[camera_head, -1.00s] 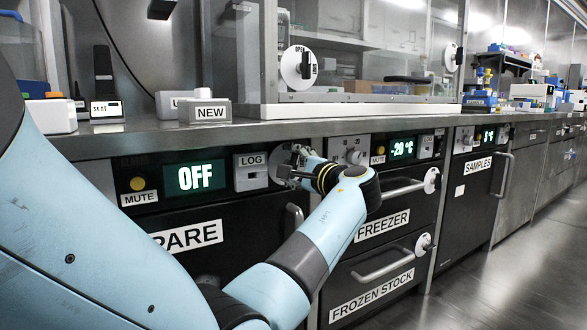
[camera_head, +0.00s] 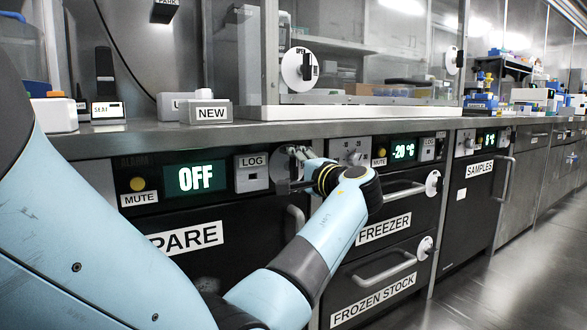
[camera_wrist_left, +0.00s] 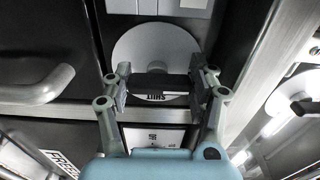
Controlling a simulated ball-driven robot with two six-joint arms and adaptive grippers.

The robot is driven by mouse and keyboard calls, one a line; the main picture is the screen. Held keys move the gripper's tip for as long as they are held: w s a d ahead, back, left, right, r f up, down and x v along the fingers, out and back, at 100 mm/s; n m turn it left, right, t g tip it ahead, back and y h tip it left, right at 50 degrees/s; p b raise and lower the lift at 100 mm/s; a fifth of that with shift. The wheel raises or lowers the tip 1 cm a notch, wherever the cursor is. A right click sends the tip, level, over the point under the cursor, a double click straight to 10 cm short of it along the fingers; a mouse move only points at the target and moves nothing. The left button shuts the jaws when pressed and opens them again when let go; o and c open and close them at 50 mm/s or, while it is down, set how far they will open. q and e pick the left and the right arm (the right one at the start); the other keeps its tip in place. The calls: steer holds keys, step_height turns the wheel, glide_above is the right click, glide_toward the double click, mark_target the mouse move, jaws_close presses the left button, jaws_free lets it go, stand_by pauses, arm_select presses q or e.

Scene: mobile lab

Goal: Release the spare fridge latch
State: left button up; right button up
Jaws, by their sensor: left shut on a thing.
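The spare fridge's latch is a white round disc (camera_wrist_left: 150,45) with a dark handle (camera_wrist_left: 157,79) across it, in the upper middle of the left wrist view. An upside-down SHUT label sits just under the handle. My left gripper (camera_wrist_left: 160,88) has a finger on each side of the handle and is shut on it. In the head view my left gripper (camera_head: 298,178) is at the right end of the spare unit's panel and hides most of the latch. The spare display (camera_head: 195,178) reads OFF. My right gripper is not in view.
The SPARE door (camera_head: 185,238) is under the panel, with a bar handle (camera_head: 294,220) close by my wrist. The freezer drawers (camera_head: 375,278) with their handles and latches stand to the right. The worktop edge (camera_head: 170,140) runs above the panel.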

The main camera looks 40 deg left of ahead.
arm_select(q)
steer(key=shift+f, duration=0.15)
steer(key=o, duration=1.2)
steer(key=v, duration=0.7)
steer(key=shift+s+d, duration=0.1)
steer(key=shift+d, duration=0.15)
